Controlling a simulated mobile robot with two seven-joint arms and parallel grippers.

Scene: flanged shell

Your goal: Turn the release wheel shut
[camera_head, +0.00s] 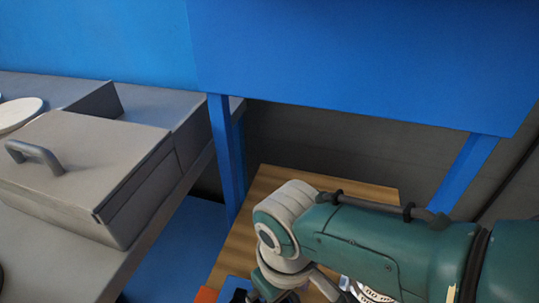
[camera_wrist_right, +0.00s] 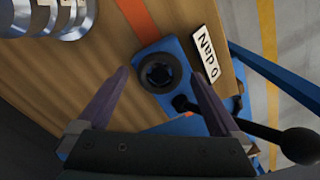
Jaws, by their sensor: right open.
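The release wheel is most likely the small round black wheel (camera_wrist_right: 160,72) on a blue block (camera_wrist_right: 146,50), seen in the right wrist view. My right gripper (camera_wrist_right: 158,77) is open, with one finger on each side of the wheel in the picture. Its fingers look empty, and I cannot tell how far above the wheel they are. In the head view my right arm reaches in from the right and hides most of this spot; part of the blue block (camera_head: 235,288) shows at the bottom edge. My left gripper is not in view.
A black lever with a ball knob (camera_wrist_right: 300,146) sticks out beside the wheel, near my right finger. A plate reading "0 daN" (camera_wrist_right: 208,54) and silver cylinders (camera_wrist_right: 66,18) share the wooden top (camera_head: 262,192). A grey box with a handle (camera_head: 85,165) stands left.

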